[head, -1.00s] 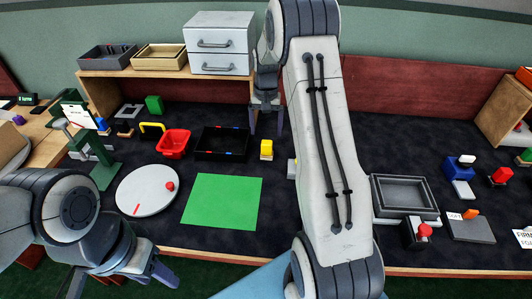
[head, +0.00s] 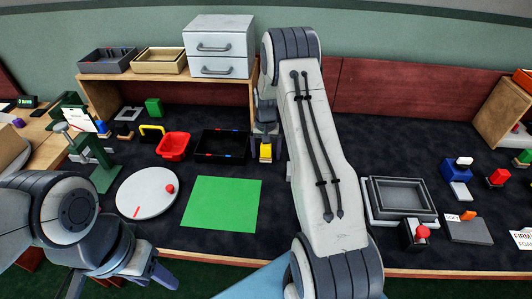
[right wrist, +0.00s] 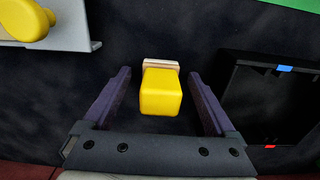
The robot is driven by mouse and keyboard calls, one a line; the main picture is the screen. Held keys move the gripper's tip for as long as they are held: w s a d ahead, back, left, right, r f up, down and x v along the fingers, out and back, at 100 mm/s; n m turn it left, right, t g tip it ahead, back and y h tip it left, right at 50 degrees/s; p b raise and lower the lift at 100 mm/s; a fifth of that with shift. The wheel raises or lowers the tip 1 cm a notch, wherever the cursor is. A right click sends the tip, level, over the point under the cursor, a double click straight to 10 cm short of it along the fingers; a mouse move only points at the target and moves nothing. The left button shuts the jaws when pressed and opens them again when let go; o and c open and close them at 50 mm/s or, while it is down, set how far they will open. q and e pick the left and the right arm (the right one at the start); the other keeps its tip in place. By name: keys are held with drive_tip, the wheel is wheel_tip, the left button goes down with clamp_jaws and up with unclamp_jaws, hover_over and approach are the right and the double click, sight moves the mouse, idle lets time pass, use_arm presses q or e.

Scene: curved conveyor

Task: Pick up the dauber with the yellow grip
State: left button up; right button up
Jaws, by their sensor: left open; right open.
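The dauber with the yellow grip (head: 266,152) stands on the dark table to the right of the black tray. In the right wrist view its yellow block (right wrist: 161,92) lies between my fingers, with a pale base edge showing behind it. My right gripper (head: 265,148) is open, with one finger on each side of the dauber (right wrist: 160,75). A gap shows on both sides, so the fingers do not touch it. My left gripper (head: 152,272) is open and empty at the front left, beyond the table's front edge.
A black tray (right wrist: 265,100) lies close beside the right gripper. A grey plate with a yellow knob (right wrist: 32,20) is on the other side. A green sheet (head: 220,204), white disc (head: 147,193) and red bin (head: 173,146) are to the left.

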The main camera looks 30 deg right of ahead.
drive_tip(key=shift+c, duration=0.3)
clamp_jaws()
drive_tip(key=shift+r, duration=0.1)
drive_tip(key=shift+r, duration=0.55)
wheel_tip(320, 180, up, 3)
drive_tip(key=shift+w+f, duration=0.1)
drive_tip(key=shift+f, duration=0.1)
drive_tip(key=s+d+r+b, duration=0.1)
drive_tip(key=s+d+r, duration=0.6)
drive_tip(key=s, duration=0.2)
drive_tip(key=shift+s, duration=0.25)
